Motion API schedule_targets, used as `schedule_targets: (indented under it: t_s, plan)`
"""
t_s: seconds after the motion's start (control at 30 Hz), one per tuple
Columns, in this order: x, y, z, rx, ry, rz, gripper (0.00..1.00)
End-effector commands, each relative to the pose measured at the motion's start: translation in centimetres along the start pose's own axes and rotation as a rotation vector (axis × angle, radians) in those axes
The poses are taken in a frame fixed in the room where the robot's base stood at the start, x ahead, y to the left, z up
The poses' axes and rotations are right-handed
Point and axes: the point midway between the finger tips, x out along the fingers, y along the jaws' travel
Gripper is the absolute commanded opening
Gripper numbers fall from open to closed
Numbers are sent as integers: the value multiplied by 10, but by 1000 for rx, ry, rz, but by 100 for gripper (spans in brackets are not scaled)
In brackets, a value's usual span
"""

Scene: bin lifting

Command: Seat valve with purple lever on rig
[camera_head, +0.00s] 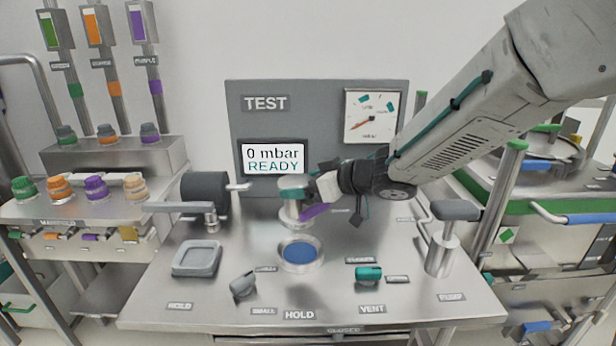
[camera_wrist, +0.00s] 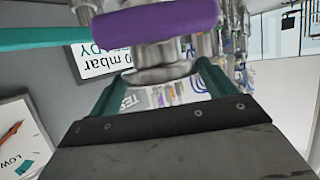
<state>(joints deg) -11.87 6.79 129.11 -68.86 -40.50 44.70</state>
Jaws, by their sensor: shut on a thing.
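The valve has a silver body and a purple lever (camera_head: 314,211). In the wrist view the purple lever (camera_wrist: 155,20) spans the top, with the silver body (camera_wrist: 155,62) below it. My gripper (camera_head: 293,186) is shut on the valve, its teal fingers on both sides of the silver body. The valve is held above the bench, behind the rig's round seat (camera_head: 300,266), which has a metal rim and a blue centre. A gap shows between valve and seat. My gripper hides part of the valve in the head view.
A grey clamp arm (camera_head: 185,207) stands left of the seat, and a grey-topped post (camera_head: 441,250) stands right. A grey square tray (camera_head: 197,258), a grey knob (camera_head: 243,285) and a teal knob (camera_head: 369,273) are on the bench. The display (camera_head: 273,158) reads "0 mbar READY".

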Motion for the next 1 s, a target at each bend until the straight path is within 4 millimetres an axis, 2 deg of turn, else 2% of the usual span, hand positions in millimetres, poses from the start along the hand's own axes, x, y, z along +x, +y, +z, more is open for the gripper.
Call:
schedule_targets:
  t_s: [0.5,0.73,1.0]
  plan:
    - [16,1,40,1,2,2,12]
    - [20,2,49,-1,3,2,12]
    - [21,2,51,-1,4,3,12]
